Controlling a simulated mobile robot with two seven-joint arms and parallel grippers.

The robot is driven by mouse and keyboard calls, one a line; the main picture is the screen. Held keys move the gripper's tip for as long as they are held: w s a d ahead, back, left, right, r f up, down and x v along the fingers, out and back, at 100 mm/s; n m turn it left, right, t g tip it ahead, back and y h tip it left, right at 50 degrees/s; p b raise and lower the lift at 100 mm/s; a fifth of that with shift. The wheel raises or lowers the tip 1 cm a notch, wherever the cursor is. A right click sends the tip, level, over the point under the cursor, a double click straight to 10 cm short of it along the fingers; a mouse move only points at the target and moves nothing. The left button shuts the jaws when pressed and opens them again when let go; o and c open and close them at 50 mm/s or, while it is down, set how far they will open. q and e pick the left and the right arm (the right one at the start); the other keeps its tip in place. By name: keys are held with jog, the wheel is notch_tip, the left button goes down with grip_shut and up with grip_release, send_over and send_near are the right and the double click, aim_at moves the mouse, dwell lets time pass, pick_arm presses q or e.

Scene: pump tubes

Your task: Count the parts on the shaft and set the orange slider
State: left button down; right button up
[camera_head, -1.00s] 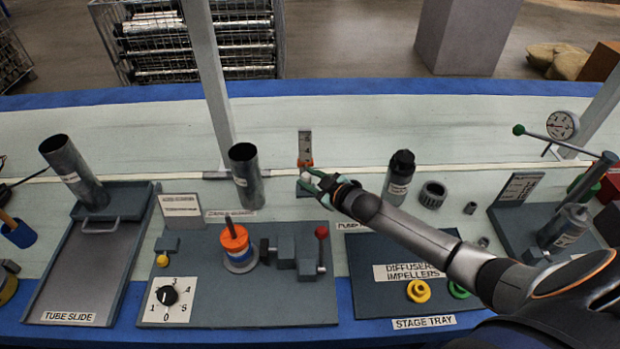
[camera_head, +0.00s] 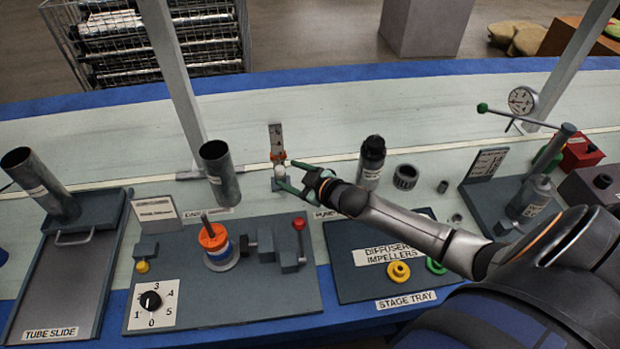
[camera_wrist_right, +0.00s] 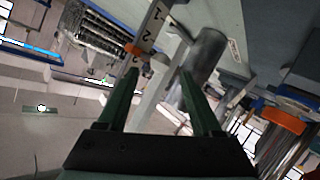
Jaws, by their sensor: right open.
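In the right wrist view the fingers (camera_wrist_right: 158,75) are spread, with nothing clearly held. The shaft (camera_head: 206,224) stands on the grey bench plate, with an orange part (camera_head: 213,237) above blue and white parts (camera_head: 221,257). Their exact count is hard to tell. My left gripper is not in view.
A metal tube (camera_head: 220,172) stands left of the scale, a black-capped bottle (camera_head: 371,160) right of it. A dial numbered 0 to 5 (camera_head: 151,301) and a red-knobbed lever (camera_head: 299,224) are at the front. The stage tray (camera_head: 350,287) lies under my right arm.

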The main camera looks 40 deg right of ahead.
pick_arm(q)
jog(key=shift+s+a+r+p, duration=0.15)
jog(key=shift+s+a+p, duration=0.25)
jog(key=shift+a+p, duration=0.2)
pick_arm(e)
jog(key=v, duration=0.8)
jog(key=shift+s+r, duration=0.15)
jog(key=shift+s, duration=0.1)
